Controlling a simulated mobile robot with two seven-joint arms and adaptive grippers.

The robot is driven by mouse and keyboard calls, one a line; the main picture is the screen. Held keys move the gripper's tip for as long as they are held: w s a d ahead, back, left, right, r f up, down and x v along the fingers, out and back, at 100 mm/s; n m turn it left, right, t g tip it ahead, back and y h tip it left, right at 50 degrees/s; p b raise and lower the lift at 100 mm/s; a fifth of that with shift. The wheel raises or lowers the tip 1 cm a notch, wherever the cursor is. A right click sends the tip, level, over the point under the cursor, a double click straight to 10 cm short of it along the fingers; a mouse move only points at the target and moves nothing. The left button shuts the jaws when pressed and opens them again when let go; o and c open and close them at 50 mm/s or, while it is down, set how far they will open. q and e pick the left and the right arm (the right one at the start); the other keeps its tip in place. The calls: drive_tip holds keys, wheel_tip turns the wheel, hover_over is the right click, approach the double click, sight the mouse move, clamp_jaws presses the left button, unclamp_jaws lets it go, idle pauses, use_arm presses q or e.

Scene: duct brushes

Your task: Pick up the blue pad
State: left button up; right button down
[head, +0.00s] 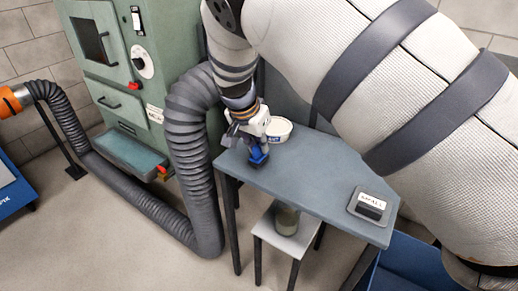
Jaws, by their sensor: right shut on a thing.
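The blue pad (258,160) is small and dark blue, at the back left of the grey-blue table (318,184). My right gripper (256,147) points down over it and is shut on it. The gripper and wrist hide the pad's upper part. I cannot tell whether the pad touches the tabletop. My left gripper is not in view.
A white labelled tub (279,131) stands just right of the gripper. A labelled tray with a black block (370,208) lies at the table's right end. A jar (287,219) stands on a low stool. A thick grey duct (199,163) rises left of the table. The table's middle is clear.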

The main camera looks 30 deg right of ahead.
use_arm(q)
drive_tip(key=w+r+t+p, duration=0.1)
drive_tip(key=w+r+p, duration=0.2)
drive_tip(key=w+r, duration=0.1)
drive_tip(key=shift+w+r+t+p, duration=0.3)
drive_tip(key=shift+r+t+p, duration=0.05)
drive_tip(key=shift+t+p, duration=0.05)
use_arm(e)
drive_tip(key=s+a+r, duration=0.7)
drive_tip(key=s+r, duration=0.5)
drive_tip(key=shift+a, duration=0.3)
drive_tip(key=shift+r, duration=0.1)
